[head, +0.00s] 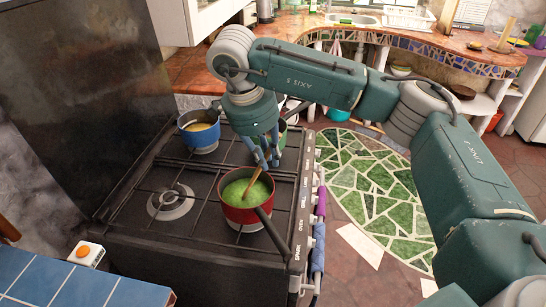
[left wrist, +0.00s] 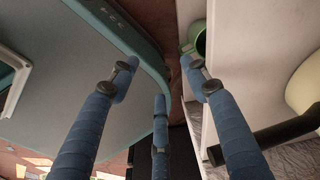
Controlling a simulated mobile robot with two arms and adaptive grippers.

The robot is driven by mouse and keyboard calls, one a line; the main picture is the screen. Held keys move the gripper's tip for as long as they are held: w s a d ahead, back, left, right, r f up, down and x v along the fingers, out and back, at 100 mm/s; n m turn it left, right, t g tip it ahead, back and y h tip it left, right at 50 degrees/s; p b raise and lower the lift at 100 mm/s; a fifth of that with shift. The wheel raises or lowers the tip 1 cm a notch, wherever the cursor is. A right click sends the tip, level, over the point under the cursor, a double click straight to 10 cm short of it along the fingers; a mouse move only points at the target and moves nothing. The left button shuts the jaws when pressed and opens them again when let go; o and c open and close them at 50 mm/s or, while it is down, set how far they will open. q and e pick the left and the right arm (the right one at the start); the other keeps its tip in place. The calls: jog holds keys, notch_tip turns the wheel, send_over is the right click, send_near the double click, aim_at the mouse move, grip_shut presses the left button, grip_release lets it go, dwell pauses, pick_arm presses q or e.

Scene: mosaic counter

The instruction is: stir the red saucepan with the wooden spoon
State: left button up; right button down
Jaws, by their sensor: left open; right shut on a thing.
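The red saucepan (head: 236,214) stands on a front burner of the dark stove in the head view. It holds green contents, and its dark handle points toward the lower right. The wooden spoon (head: 253,183) leans in the saucepan, its lower end in the green contents. My right gripper (head: 268,160) is above the pan's far rim, shut on the upper part of the spoon, which its fingers partly hide. My left gripper (left wrist: 158,82) shows only in the left wrist view. Its blue fingers are spread apart with nothing between them.
A blue pot (head: 200,143) with yellowish contents stands at the stove's back left. A green pot (head: 283,134) is partly hidden behind my right gripper. An empty burner (head: 170,202) lies left of the saucepan. A blue-tiled counter (head: 62,286) fills the lower left.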

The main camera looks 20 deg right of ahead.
jog(key=shift+d, duration=0.1)
jog(key=shift+s+r+p, duration=0.1)
jog(key=shift+r+p, duration=0.2)
jog(key=shift+r, duration=0.2)
jog(key=shift+s+d+r+p, duration=0.15)
jog(key=shift+d+r+p, duration=0.15)
jog(key=shift+r, duration=0.4)
jog(key=shift+s+d+r+p, duration=0.25)
jog(key=shift+r+p, duration=0.2)
jog(key=shift+r, duration=0.25)
jog(key=shift+s+d+r+p, duration=0.1)
jog(key=shift+d+r+p, duration=0.2)
jog(key=shift+r, duration=0.4)
notch_tip(320, 180, up, 7)
jog(key=d+p, duration=0.1)
jog(key=p, duration=0.4)
jog(key=shift+s+p, duration=0.3)
jog(key=shift+s, duration=0.15)
jog(key=shift+f, duration=0.15)
